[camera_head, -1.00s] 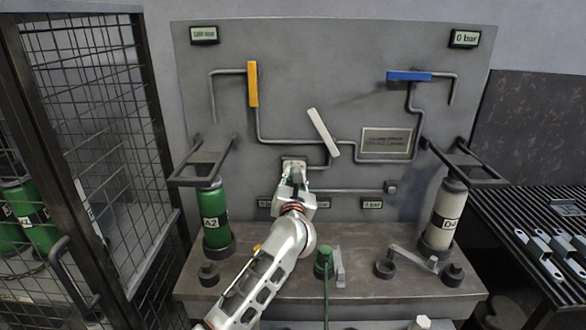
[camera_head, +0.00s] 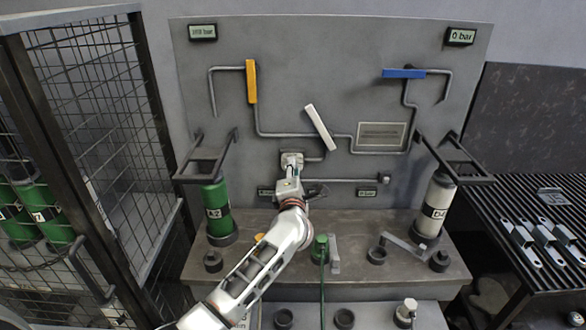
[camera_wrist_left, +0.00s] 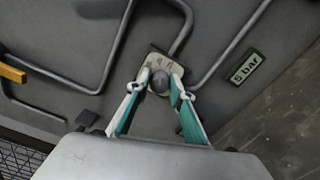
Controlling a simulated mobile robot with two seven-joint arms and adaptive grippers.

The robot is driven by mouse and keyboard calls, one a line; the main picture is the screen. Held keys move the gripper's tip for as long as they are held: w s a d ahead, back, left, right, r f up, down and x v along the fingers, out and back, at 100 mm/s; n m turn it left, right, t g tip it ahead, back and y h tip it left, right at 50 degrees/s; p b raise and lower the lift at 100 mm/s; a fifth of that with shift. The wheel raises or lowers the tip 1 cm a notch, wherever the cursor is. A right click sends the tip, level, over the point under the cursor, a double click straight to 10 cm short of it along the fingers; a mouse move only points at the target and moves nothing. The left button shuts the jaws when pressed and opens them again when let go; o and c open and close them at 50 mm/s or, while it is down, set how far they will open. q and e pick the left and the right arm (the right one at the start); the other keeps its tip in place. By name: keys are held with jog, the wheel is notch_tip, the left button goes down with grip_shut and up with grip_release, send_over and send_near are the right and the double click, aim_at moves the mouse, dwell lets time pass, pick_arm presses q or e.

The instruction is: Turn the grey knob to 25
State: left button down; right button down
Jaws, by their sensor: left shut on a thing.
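The grey knob (camera_wrist_left: 159,82) sits on a small pale plate on the grey panel. It shows in the left wrist view between the fingertips of my left gripper (camera_wrist_left: 161,88), which is shut on it. In the head view my left gripper (camera_head: 291,170) reaches the panel below the white lever, and it hides most of the knob. The plate (camera_head: 292,158) shows just above the fingers. The scale markings on the plate are too small to read. My right gripper is not in view.
The panel (camera_head: 350,60) carries pipes, a yellow lever (camera_head: 251,81), a blue lever (camera_head: 403,73) and a white lever (camera_head: 320,127). A green cylinder (camera_head: 217,208) and a white cylinder (camera_head: 436,208) stand on the bench (camera_head: 345,268). A mesh cage (camera_head: 95,130) stands at left.

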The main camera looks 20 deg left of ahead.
pick_arm(q)
jog(key=shift+f+m, duration=0.15)
jog(key=shift+m, duration=3.45)
jog(key=c, duration=1.8)
grip_release()
jog(key=shift+v, duration=6.05)
